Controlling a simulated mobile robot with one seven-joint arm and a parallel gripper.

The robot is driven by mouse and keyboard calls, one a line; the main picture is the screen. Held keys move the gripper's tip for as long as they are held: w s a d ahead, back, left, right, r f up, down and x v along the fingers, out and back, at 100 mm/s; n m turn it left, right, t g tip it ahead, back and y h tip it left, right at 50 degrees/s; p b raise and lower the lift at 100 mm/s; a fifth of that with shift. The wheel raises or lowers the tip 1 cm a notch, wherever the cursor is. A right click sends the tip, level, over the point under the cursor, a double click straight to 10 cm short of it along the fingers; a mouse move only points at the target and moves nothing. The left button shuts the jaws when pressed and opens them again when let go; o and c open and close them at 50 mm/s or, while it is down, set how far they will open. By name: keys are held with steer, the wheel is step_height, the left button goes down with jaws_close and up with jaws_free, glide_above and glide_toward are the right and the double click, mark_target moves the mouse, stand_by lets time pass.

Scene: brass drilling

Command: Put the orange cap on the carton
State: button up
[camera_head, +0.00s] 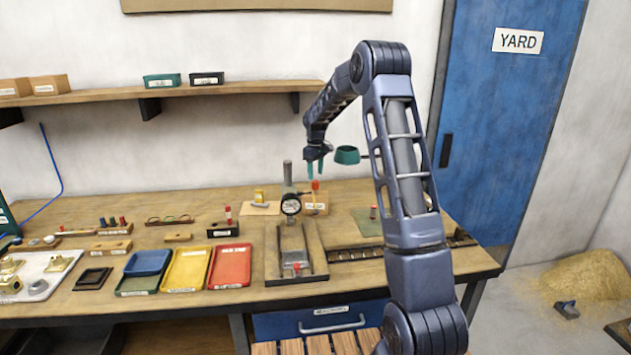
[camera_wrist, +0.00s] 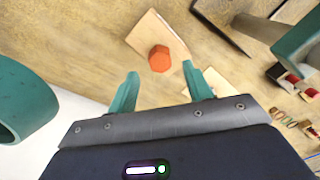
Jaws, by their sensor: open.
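My gripper (camera_head: 315,169) is open and empty above the back of the bench, its two teal fingertips pointing down. It also shows in the wrist view (camera_wrist: 162,88), with a gap between the fingers. The orange cap (camera_head: 315,186) is just below the fingertips in the head view. In the wrist view the orange cap (camera_wrist: 159,59) looks six-sided and lies beyond the fingertips, apart from them, over a tan surface. A small brown box with a label (camera_head: 322,207), perhaps the carton, stands under the cap in the head view. I cannot tell whether they touch.
A teal ring-shaped holder (camera_head: 347,155) is close right of my gripper. Blue, yellow and red trays (camera_head: 230,267) lie at the front. A green mat (camera_head: 367,222) lies to the right.

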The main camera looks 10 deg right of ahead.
mark_target(316, 181)
step_height(316, 181, up, 7)
steer(key=s+d+r+m+t, duration=0.15)
steer(key=s+r, duration=0.25)
steer(key=s, duration=0.4)
steer(key=s+d+r+m, duration=0.15)
steer(key=s+r, duration=0.25)
steer(key=s, duration=0.4)
steer(key=s+d+r+m+t, duration=0.1)
steer(key=s+d+r, duration=0.2)
steer(key=s+r, duration=0.3)
steer(key=s+d+f+m+t, duration=0.1)
steer(key=s+d+f+m, duration=0.1)
steer(key=s, duration=1.2)
steer(key=s+d+f+m+t, duration=0.1)
steer(key=s+d+f+m, duration=0.1)
steer(key=s, duration=1.2)
step_height(316, 181, down, 2)
steer(key=shift+s+f+m, duration=0.15)
steer(key=shift+s+m, duration=0.15)
steer(key=shift+m, duration=0.2)
